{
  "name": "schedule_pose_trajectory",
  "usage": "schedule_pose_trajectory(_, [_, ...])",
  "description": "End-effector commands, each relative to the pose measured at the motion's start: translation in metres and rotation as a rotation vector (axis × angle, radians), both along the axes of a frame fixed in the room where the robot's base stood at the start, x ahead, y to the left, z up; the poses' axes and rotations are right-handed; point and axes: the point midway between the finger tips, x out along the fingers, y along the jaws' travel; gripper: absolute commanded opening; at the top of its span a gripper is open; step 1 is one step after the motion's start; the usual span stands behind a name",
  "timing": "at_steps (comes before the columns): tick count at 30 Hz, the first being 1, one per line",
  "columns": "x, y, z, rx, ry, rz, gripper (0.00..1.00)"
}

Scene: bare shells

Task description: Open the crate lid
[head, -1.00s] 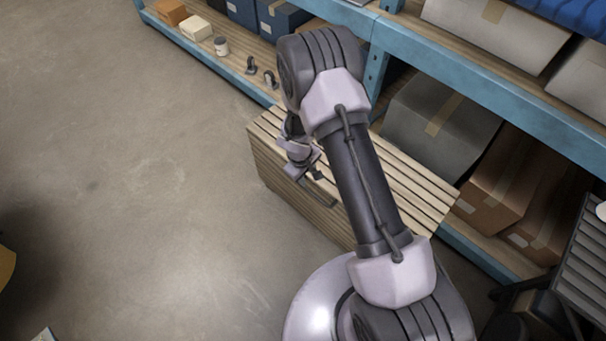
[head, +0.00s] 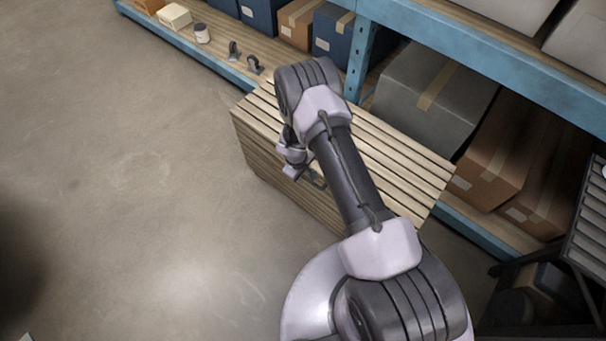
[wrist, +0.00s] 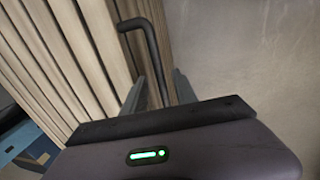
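The slatted wooden crate (head: 405,158) stands on the floor in front of the shelf, its lid lying flat and shut on top. My arm crosses the view and hides part of the lid. My gripper (head: 296,171) is at the crate's front side, near the lid's edge, mostly seen from behind. In the wrist view the crate's slats (wrist: 65,50) fill the left. A dark bent bar handle (wrist: 142,32) stands out from them and runs down between my two dark fingers (wrist: 160,90). The fingers look apart, one on each side of the handle; contact is hidden.
The blue shelf rack (head: 455,50) runs behind the crate, with a grey box (head: 430,90), brown cartons (head: 510,160), two dark casters (head: 243,58) and a small jar (head: 202,33). A dark slatted stand (head: 588,215) is at the right. The floor at left is clear.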

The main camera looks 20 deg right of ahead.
Motion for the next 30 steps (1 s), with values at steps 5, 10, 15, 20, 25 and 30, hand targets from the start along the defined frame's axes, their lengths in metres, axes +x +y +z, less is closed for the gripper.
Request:
schedule_pose_trajectory(5, [-0.0002, 0.0000, 0.0002, 0.000, 0.000, 0.000, 0.07])
schedule_pose_trajectory(10, [-0.0002, 0.0001, 0.0002, 0.000, 0.000, 0.000, 0.00])
schedule_pose_trajectory(15, [-0.0002, 0.0001, 0.0002, 0.000, 0.000, 0.000, 0.00])
schedule_pose_trajectory(20, [-0.0003, 0.0001, 0.0002, 0.000, 0.000, 0.000, 0.00])
schedule_pose_trajectory(25, [-0.0003, 0.0001, 0.0002, -0.001, 0.001, 0.000, 0.00])
schedule_pose_trajectory(30, [-0.0003, 0.0001, 0.0002, -0.001, 0.001, 0.000, 0.00])
